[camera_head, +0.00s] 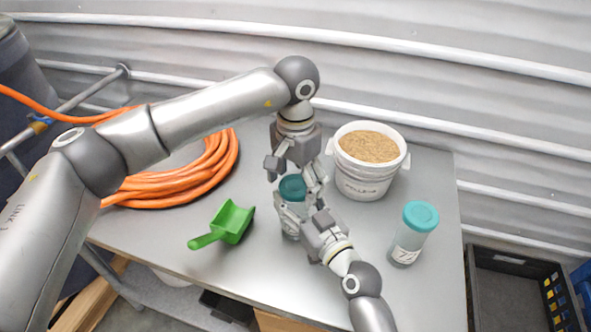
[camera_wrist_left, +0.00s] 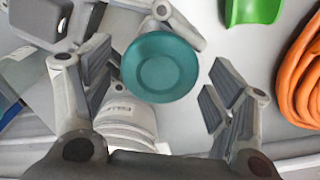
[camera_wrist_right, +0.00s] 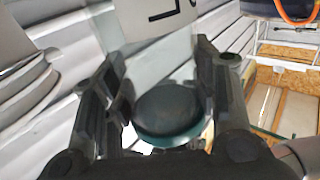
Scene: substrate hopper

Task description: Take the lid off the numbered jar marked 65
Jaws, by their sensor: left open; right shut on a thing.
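A clear jar (camera_head: 291,228) with a teal lid (camera_head: 293,187) stands upright near the middle of the table. My right gripper (camera_head: 303,208) is shut on this jar's body from the front right. Its number is hidden by the fingers in the head view; in the right wrist view only part of a dark mark shows on a pale label (camera_wrist_right: 160,12). My left gripper (camera_head: 295,170) is open, pointing down just above the lid. In the left wrist view the lid (camera_wrist_left: 160,68) lies between the spread fingers, not gripped. A second teal-lidded jar (camera_head: 410,236) stands at the right, its label starting with 7.
A white bucket of brown pellets (camera_head: 362,180) stands behind, close to both grippers. A green scoop (camera_head: 231,222) and a coiled orange hose (camera_head: 190,180) lie to the left. Bare table (camera_head: 360,228) lies between the two jars. A dark crate (camera_head: 510,290) is beyond the right edge.

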